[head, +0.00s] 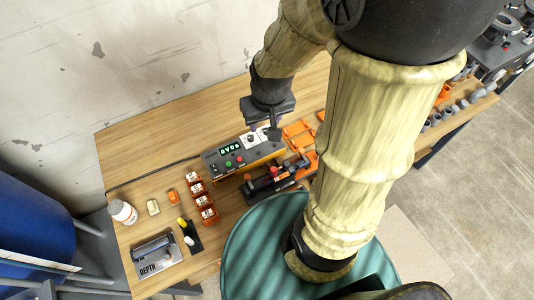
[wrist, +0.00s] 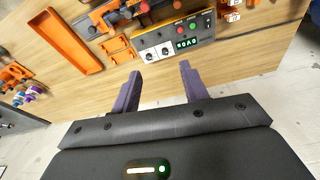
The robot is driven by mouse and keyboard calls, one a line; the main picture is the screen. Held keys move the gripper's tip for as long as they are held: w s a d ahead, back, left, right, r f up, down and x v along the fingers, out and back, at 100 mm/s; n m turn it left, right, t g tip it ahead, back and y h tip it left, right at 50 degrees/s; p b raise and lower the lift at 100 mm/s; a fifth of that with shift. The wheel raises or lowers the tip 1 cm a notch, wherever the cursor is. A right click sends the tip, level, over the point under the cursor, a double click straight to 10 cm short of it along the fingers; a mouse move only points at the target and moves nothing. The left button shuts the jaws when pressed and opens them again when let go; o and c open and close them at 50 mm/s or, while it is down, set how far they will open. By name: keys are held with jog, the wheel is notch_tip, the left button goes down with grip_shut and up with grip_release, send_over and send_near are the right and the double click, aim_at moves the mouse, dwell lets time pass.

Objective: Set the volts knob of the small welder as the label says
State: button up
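The small welder is a grey control box (head: 237,153) with an orange side, on the wooden table; it also shows in the wrist view (wrist: 178,42). Its green display (head: 231,149) seems to read 0V06, though the digits are small. Green and red buttons sit beside the display. Two pale-marked knobs (wrist: 157,53) are at one end of the panel; their captions are too small to read. My gripper (wrist: 159,71) is open and empty, its purple fingers apart and short of the knobs in the wrist view. In the head view my gripper (head: 271,132) is over the knob end and partly hides it.
A red-and-black clamp tool (head: 270,181) lies close in front of the welder. Several orange-and-white blocks (head: 202,200), a white bottle (head: 122,211) and a DEPTH box (head: 156,255) stand to the left. An orange tray (wrist: 66,42) lies beyond the knob end. A wall is behind.

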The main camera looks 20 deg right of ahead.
jog(key=w+f+g, duration=0.1)
jog(key=w+f, duration=0.3)
jog(key=w, duration=0.5)
jog(key=n+g+p, duration=0.1)
send_over(250, 137)
notch_tip(250, 137, down, 8)
jog(key=shift+r, duration=0.25)
notch_tip(250, 137, down, 17)
jog(key=p, duration=0.5)
jog(key=shift+f, duration=0.2)
grip_shut()
